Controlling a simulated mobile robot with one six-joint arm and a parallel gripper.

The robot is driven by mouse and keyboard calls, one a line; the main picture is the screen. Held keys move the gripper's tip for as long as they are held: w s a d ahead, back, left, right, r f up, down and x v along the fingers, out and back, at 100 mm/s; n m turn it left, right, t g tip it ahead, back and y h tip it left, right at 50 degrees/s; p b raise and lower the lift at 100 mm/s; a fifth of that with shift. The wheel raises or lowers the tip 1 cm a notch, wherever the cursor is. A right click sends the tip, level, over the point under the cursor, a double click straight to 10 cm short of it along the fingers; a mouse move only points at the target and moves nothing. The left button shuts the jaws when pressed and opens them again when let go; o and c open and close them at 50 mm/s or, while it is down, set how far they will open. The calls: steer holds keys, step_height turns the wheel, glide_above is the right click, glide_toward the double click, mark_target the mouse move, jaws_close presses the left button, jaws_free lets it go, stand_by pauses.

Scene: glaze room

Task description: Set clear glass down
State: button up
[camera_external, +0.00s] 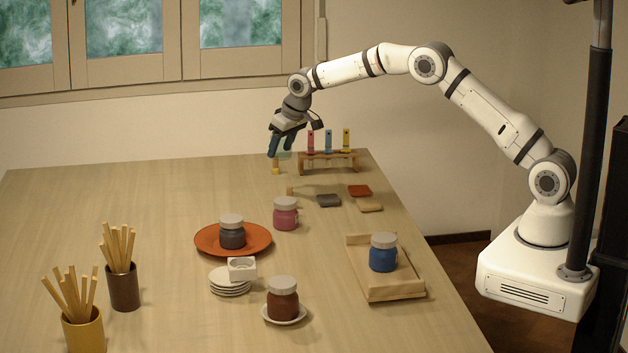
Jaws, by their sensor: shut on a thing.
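My gripper (280,148) is at the far end of the table, just left of the test-tube rack, with its dark fingers pointing down. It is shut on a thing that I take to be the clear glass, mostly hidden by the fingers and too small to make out. A small yellow piece (275,170) shows just under the left finger, close to the tabletop; I cannot tell whether it is part of the held thing or touches the table. The wooden rack (343,168) holds pink (311,142), blue (329,141) and yellow (346,139) upright pieces.
Grey (328,200), red (359,190) and tan (370,205) tiles lie before the rack. Nearer are a pink jar (285,215), orange plate (262,236) with a dark jar, and wooden tray (395,293) with a blue jar.

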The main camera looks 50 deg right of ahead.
steer(key=b, duration=0.3)
glide_above(253, 207)
steer(key=s, duration=0.2)
steer(key=f+p, duration=0.1)
steer(key=f, duration=0.4)
steer(key=shift+w+a+p, duration=0.1)
steer(key=shift+w+p, duration=0.1)
steer(key=shift+p, duration=0.2)
steer(key=shift+f+p, duration=0.5)
steer(key=shift+f, duration=1.75)
steer(key=shift+f, duration=0.2)
steer(key=o, duration=1.1)
steer(key=shift+r, duration=0.15)
